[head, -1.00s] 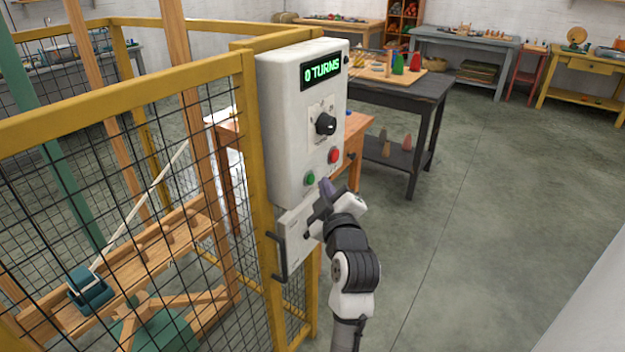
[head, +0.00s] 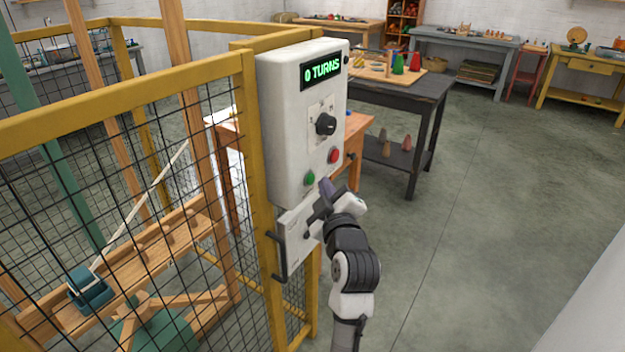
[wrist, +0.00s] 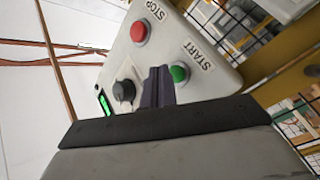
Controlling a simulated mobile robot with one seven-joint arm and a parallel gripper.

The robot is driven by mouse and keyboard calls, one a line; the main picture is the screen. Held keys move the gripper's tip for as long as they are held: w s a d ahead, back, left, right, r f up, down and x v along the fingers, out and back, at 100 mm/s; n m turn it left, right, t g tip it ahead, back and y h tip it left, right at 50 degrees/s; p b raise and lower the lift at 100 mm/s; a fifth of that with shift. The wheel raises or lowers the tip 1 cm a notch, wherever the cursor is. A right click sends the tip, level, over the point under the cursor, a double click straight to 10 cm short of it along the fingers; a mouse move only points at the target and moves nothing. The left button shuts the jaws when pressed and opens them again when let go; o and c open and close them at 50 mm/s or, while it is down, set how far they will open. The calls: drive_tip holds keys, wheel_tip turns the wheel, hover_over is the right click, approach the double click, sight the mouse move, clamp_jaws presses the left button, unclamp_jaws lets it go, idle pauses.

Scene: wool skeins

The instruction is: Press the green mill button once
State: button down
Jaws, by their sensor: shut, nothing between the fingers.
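The green button (head: 309,178) sits low on the front of a white control box (head: 285,120). In the wrist view the green button (wrist: 179,74) is labelled START. My gripper (head: 325,187) is shut and empty, just below and to the right of the green button in the head view. In the wrist view the shut fingers (wrist: 158,80) appear beside the button; whether they touch it I cannot tell. The display (head: 320,70) reads 0 TURNS.
A red button (head: 334,155), labelled STOP in the wrist view, and a black knob (head: 325,124) share the panel. A yellow mesh fence (head: 130,95) stands left of the box. The floor to the right is clear.

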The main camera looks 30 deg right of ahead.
drive_tip(key=shift+w, duration=0.1)
drive_tip(key=shift+w+a, duration=0.15)
drive_tip(key=shift+w, duration=0.15)
